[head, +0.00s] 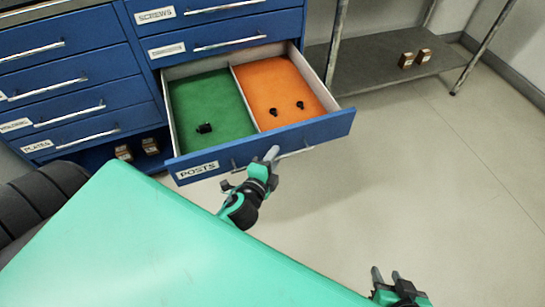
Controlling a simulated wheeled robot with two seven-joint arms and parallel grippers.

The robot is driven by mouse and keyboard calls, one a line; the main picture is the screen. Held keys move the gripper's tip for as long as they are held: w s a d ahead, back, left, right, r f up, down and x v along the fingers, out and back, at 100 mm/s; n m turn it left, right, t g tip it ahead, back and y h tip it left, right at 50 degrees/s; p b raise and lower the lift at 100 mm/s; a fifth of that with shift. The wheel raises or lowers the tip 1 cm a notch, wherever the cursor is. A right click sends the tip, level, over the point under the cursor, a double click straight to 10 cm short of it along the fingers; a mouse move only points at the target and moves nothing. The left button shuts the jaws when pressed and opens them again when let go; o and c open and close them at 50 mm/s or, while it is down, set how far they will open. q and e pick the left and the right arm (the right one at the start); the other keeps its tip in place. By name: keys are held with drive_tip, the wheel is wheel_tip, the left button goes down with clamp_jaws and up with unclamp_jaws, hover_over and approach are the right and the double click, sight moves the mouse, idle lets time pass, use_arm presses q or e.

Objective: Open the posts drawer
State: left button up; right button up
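The posts drawer (330,124), blue with a white "POSTS" label, is pulled well out of the cabinet. Its inside is split into a green section and an orange section, with small black parts in both. Its silver handle (296,153) is on the front face. My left gripper (250,170) is at the drawer front, fingers spread apart; one fingertip overlaps the handle in the picture, and I cannot tell whether it touches. My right gripper (387,273) is low at the bottom right, empty, with a gap between its fingers, away from the drawer.
Shut blue drawers (70,90) fill the cabinet to the left and above. Small brown boxes (150,146) sit in an opening at lower left. A metal shelf rack (385,58) holds more brown boxes (407,60). The floor (430,170) to the right is clear.

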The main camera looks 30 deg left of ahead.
use_arm(q)
drive_tip(key=shift+s, duration=0.1)
